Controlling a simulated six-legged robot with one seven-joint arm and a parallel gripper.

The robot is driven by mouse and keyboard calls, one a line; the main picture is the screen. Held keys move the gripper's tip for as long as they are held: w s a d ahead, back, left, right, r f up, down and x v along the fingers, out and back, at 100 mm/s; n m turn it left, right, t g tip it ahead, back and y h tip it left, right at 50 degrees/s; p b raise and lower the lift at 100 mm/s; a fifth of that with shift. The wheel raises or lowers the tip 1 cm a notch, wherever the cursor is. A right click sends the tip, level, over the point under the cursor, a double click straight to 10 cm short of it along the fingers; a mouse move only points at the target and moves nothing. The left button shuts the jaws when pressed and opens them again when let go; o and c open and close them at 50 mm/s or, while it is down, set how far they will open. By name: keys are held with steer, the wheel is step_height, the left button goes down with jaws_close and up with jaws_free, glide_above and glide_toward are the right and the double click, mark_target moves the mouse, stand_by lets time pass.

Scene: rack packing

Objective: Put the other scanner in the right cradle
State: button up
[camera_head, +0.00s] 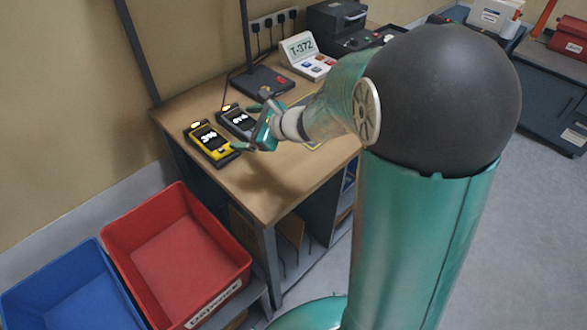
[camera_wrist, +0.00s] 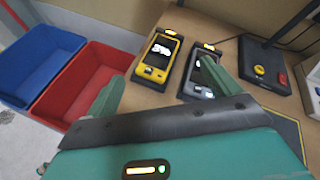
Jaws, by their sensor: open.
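A yellow scanner (camera_head: 209,142) lies in the left cradle (camera_head: 194,127) on the wooden bench; it also shows in the wrist view (camera_wrist: 158,58). A grey scanner (camera_head: 236,119) lies in the right cradle (camera_head: 225,107) beside it, screen up. In the wrist view the grey scanner (camera_wrist: 201,76) appears seated, its right side partly behind a finger. My gripper (camera_head: 246,127) is open, just on the near right side of the grey scanner. In the wrist view my gripper (camera_wrist: 168,88) has its fingers spread wide with nothing between them.
A dark stand (camera_head: 262,82) with a post and a white display unit (camera_head: 305,58) reading T-372 stand farther back on the bench. A red bin (camera_head: 178,248) and a blue bin (camera_head: 62,290) sit below the bench's left side. The bench front is clear.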

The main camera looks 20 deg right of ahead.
steer(key=s+a+r+n+g, duration=0.2)
steer(key=s+a+r+n, duration=0.1)
steer(key=s+n, duration=0.4)
steer(key=s+a+r+n+g, duration=0.2)
steer(key=s+r+n+g, duration=0.1)
steer(key=s+n, duration=0.4)
steer(key=s+d+r+n+h, duration=0.1)
steer(key=s+d+n+h, duration=0.3)
steer(key=s+n, duration=0.1)
steer(key=s+d+n+h, duration=0.3)
steer(key=s+n+h, duration=0.1)
steer(key=s, duration=0.4)
steer(key=shift+s+d+r+n, duration=0.2)
steer(key=shift+d+r+n, duration=0.2)
steer(key=shift+n, duration=0.1)
